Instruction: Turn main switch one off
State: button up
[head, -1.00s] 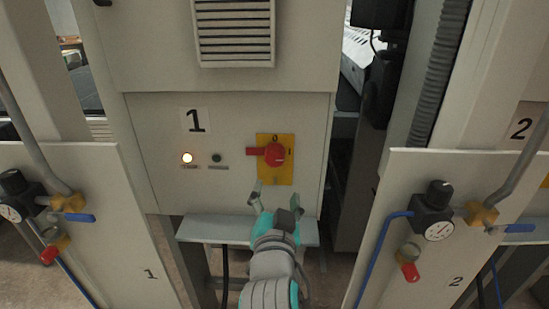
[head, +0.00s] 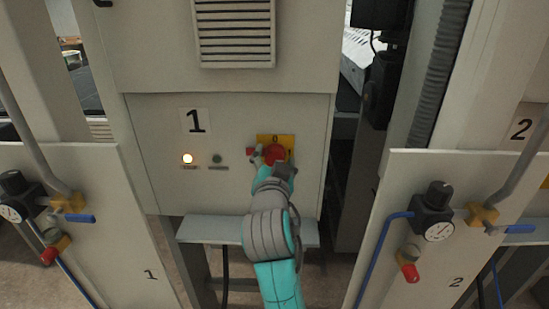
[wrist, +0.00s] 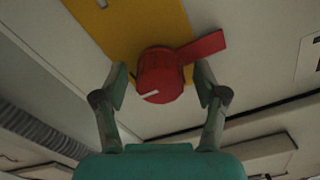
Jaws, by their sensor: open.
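Main switch one is a red rotary knob (head: 275,153) on a yellow plate (head: 275,138) in the panel marked 1. Its red handle points left in the head view. In the wrist view the knob (wrist: 158,72) shows in the middle, with its handle (wrist: 203,46) reaching to the upper right and a pale line on its face. My gripper (head: 273,165) is at the switch, its fingers open on either side of the knob. In the wrist view there are gaps between the knob and both fingers of my gripper (wrist: 160,84). My gripper partly hides the switch in the head view.
A lit lamp (head: 188,159) and a dark button (head: 217,159) sit left of the switch. A grey ledge (head: 215,230) juts out below the panel. Side panels with gauges, valves and hoses stand left and right (head: 437,225).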

jog(key=shift+w, duration=0.25)
jog(key=c, duration=1.1)
jog(key=shift+c, duration=0.2)
